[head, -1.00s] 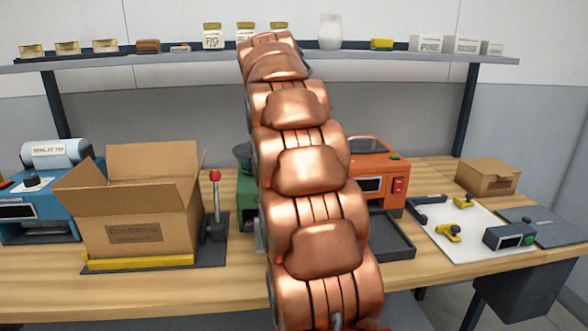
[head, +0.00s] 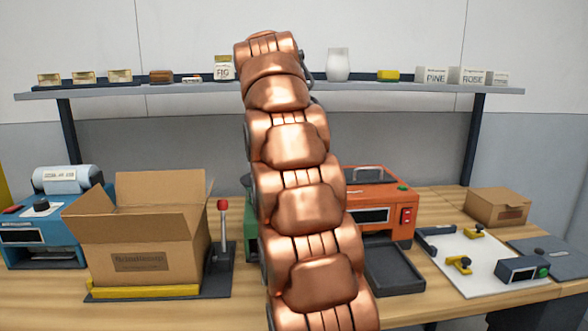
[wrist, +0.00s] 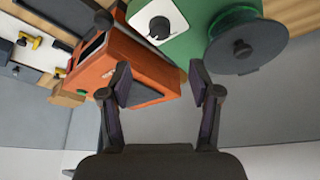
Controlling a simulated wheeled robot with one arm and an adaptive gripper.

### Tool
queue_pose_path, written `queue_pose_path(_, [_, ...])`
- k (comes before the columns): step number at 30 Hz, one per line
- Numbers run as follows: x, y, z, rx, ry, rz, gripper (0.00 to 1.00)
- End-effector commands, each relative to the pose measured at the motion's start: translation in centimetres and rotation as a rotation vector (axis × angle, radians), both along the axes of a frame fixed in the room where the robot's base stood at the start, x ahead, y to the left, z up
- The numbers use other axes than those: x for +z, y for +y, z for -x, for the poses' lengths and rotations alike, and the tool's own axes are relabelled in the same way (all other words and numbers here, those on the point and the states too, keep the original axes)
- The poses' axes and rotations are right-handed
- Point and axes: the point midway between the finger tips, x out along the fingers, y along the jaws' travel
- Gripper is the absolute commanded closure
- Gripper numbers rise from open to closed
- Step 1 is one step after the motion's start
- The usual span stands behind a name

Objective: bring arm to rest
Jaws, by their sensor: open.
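My gripper (wrist: 164,88) shows in the wrist view with its two dark fingers apart and nothing between them. Past the fingertips lie the orange machine (wrist: 125,65) and the green machine (wrist: 185,30) with a dark round disc. In the head view my copper-coloured arm rises up the middle, its upper end in front of the shelf. My gripper is not visible in the head view. The arm hides most of the green machine and part of the orange machine (head: 375,195).
An open cardboard box (head: 150,240) stands on the bench at left, beside a red-knobbed lever (head: 222,225) and a blue machine (head: 40,235). A closed box (head: 497,208) and a white board (head: 475,262) are at right. The shelf (head: 420,90) holds small boxes and a jar.

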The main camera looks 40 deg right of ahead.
Motion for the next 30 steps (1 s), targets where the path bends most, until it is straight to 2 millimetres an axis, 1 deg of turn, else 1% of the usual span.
queue_pose_path(23, [0.0, 0.0, 0.0, 0.0, 0.0, 0.0, 0.38])
queue_pose_path(30, [-1.3, 2.5, 0.2, 0.086, 0.045, -0.02, 0.38])
